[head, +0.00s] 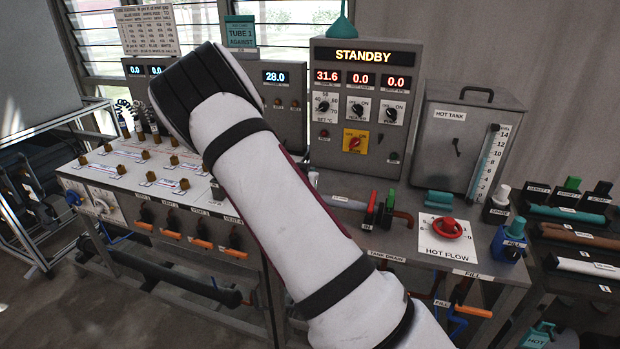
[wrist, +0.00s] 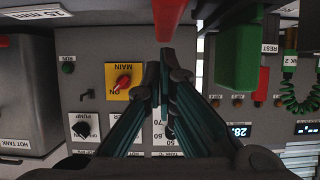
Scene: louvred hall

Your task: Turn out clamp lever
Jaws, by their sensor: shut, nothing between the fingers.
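A red upright lever (head: 371,201) and a green one (head: 390,199) stand side by side on the bench by the labelled pipe (head: 347,190). I cannot tell for certain which is the clamp lever. In the wrist view a red bar (wrist: 168,14) hangs at the top centre, just beyond the fingertips, and a green block (wrist: 239,55) is to their right. My gripper (wrist: 168,68) is shut and empty, its tips close below the red bar in the picture; contact cannot be made out. In the head view my arm hides the gripper.
The control panel (head: 366,55) reads STANDBY behind the bench. The hot tank (head: 455,140) and the red hot flow knob (head: 447,228) are to the right. The valve board (head: 130,168) with several orange-handled valves is to the left.

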